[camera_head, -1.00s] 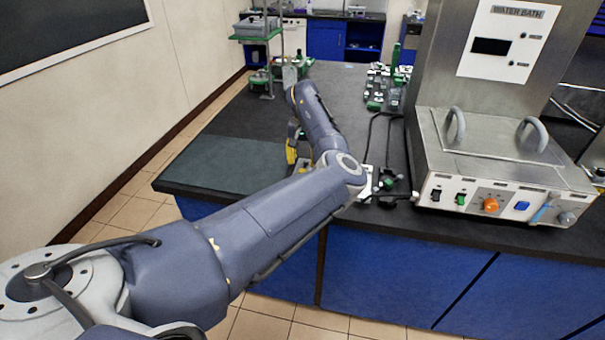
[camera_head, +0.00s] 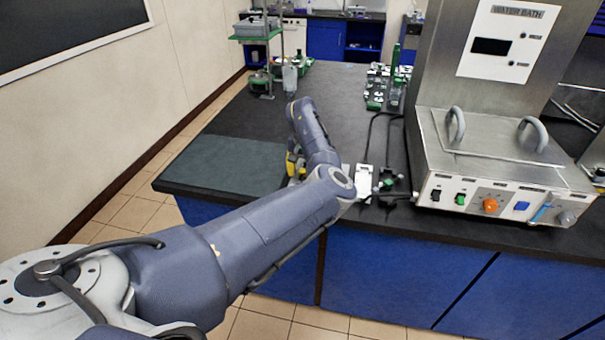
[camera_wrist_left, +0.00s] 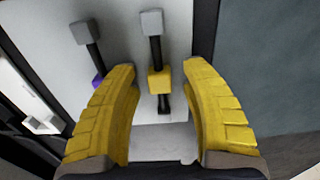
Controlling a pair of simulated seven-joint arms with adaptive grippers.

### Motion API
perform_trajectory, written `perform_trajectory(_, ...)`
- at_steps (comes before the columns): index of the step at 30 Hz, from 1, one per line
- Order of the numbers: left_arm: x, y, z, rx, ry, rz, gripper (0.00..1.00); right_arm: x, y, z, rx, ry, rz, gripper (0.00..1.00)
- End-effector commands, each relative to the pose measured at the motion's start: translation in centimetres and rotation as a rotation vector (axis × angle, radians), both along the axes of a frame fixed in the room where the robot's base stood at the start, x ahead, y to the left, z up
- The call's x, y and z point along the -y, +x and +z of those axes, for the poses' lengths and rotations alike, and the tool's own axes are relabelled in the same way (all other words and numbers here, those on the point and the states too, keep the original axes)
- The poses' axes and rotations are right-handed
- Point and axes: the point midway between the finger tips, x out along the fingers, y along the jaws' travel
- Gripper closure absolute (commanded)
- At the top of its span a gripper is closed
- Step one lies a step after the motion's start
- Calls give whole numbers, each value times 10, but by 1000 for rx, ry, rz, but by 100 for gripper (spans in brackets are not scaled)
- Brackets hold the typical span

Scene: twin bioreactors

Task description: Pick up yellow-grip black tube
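The yellow-grip black tube (camera_wrist_left: 158,82) shows in the left wrist view. It is a black stem with a grey block at its top end and a yellow block around its middle. My left gripper (camera_wrist_left: 165,85) is open, with one yellow finger on each side of the tube; gaps remain on both sides. In the head view my left gripper (camera_head: 292,163) shows only as a yellow patch beside my own arm, which hides the tube. My right gripper is not in view.
A similar black tube with a purple grip (camera_wrist_left: 97,82) stands just left of the left finger. A pale surface (camera_wrist_left: 125,30) lies behind both tubes. The water bath (camera_head: 500,165) stands at right. A dark green mat (camera_head: 225,165) lies clear at left.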

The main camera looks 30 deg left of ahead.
Motion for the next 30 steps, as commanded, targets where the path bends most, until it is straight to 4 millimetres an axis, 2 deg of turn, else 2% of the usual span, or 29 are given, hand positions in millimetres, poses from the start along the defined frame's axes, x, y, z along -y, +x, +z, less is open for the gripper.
perform_trajectory(1, 0, 0, 0, 0, 0, 0, 62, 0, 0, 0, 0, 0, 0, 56)
perform_trajectory(11, 0, 0, 0, 0, 0, 0, 100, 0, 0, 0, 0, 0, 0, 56)
perform_trajectory(23, 0, 0, 1, 0, 0, 0, 100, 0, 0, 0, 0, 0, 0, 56)
perform_trajectory(30, 1, 1, 16, 1, 0, 0, 100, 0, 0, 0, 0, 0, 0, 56)
